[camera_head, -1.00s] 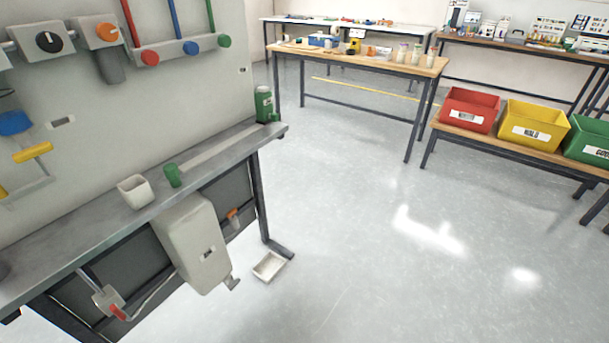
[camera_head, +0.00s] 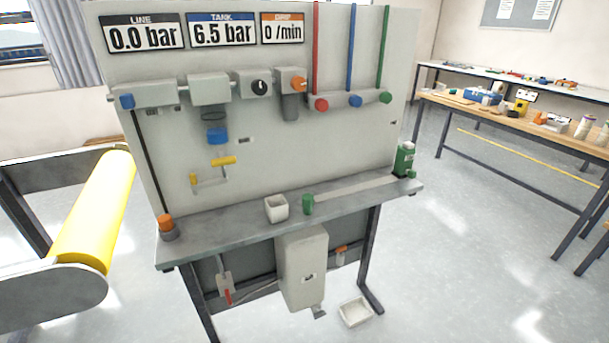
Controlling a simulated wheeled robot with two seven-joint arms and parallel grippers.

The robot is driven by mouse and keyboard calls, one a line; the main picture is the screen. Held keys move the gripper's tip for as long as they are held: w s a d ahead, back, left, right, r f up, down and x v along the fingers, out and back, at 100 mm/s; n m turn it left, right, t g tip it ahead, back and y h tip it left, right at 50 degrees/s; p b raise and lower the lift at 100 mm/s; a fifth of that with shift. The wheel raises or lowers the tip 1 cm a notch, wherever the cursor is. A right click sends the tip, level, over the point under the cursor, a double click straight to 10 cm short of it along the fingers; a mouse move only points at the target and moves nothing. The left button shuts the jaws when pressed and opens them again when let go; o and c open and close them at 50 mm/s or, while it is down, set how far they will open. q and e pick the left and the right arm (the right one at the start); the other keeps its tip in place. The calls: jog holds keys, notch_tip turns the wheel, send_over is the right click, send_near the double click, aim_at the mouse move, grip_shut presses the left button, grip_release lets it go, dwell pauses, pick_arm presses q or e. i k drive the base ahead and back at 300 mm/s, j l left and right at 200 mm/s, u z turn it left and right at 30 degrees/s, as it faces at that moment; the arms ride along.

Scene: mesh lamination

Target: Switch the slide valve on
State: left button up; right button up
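A grey air panel (camera_head: 330,150) stands on a bench in front of me. Its gauges read LINE (camera_head: 143,33) 0.0 bar, TANK (camera_head: 222,30) 6.5 bar and DRIP (camera_head: 283,28) 0 /min. A row of valve units runs below them: a small block with a blue part (camera_head: 127,101) at the left end, a grey box (camera_head: 208,90), a box with a black dial (camera_head: 258,87) and one with an orange knob (camera_head: 299,84). No label marks which part is the slide valve, so I cannot tell. Neither gripper is in view.
A yellow roller (camera_head: 95,215) stands at the left. A white tray (camera_head: 355,312) lies on the floor. Floor to the right is clear.

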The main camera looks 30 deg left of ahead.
aim_at(128, 102)
jog(key=u, duration=2)
